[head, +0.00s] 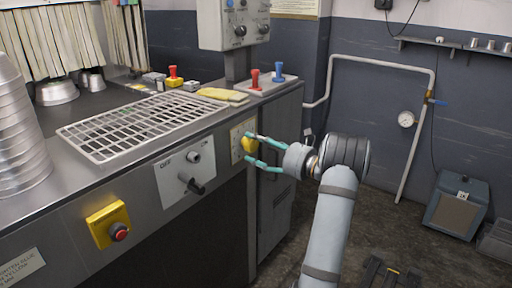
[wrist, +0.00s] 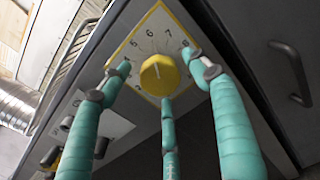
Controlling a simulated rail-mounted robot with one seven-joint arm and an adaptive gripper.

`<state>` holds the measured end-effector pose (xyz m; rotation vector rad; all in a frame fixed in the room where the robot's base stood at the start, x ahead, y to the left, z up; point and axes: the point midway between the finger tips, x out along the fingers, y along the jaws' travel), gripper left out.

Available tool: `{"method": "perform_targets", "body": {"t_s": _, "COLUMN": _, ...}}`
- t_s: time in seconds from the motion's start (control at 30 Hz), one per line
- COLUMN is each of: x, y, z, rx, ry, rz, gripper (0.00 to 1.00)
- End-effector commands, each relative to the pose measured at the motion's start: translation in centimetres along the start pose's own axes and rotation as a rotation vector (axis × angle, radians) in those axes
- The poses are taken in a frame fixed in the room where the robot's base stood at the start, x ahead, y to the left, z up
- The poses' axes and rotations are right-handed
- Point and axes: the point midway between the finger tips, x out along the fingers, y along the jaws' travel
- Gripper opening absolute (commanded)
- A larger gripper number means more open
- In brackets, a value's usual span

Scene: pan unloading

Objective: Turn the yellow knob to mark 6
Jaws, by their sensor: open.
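The yellow knob (head: 248,144) sits on a pale dial plate on the front of the metal machine. In the wrist view the round knob (wrist: 158,76) is near the middle, on a yellow-edged dial (wrist: 150,40) with small marks around it. My gripper (head: 254,149) has teal fingers, open, with tips close to the knob. In the wrist view its fingers stand left, right and below the knob, spread apart from it; contact cannot be told.
Left of the dial is an OFF switch panel (head: 184,170) with a black lever. A yellow box with a red button (head: 109,224) is further left. A wire rack (head: 143,124) and stacked pans (head: 18,135) are on top.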

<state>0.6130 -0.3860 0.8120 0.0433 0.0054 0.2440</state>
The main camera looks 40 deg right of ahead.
Motion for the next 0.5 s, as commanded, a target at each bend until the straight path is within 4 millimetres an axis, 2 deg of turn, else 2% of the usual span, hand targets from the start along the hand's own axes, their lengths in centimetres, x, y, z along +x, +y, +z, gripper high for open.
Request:
{"method": "perform_targets", "body": {"t_s": 0.1, "x": 0.59, "y": 0.00, "z": 0.00, "rx": -0.001, "ry": 0.000, "rz": 0.000, "gripper": 0.62}}
{"method": "perform_targets", "body": {"t_s": 0.37, "x": 0.66, "y": -0.01, "z": 0.02, "rx": 0.000, "ry": 0.000, "rz": -0.001, "gripper": 0.62}}
{"method": "perform_targets", "body": {"t_s": 0.5, "x": 0.64, "y": -0.01, "z": 0.02, "rx": 0.000, "ry": 0.000, "rz": -0.001, "gripper": 0.54}}
